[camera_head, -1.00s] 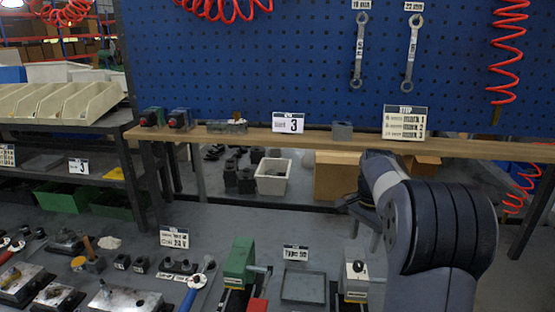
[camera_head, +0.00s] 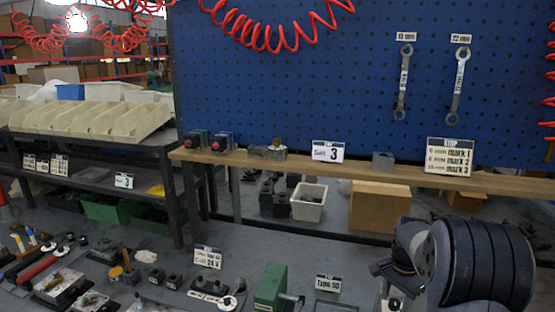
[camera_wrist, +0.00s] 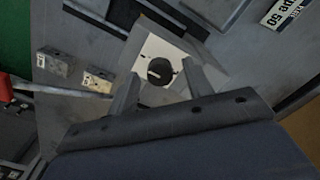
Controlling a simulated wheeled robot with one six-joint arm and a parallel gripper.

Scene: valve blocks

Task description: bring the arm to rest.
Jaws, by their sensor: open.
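My arm (camera_head: 475,265) is at the lower right of the head view, bent over the table. My gripper (camera_wrist: 162,80) is open in the wrist view, with its two fingers apart and nothing between them that I can see it holding. A pale block with a round black knob (camera_wrist: 160,70) lies beyond the fingertips, in line with the gap. Whether the fingers touch it I cannot tell. In the head view this block is mostly hidden by the arm.
A wooden shelf (camera_head: 300,166) runs behind, below a blue pegboard (camera_head: 300,85). Two grey blocks (camera_wrist: 97,82) lie left of the fingers. Tools crowd the lower left.

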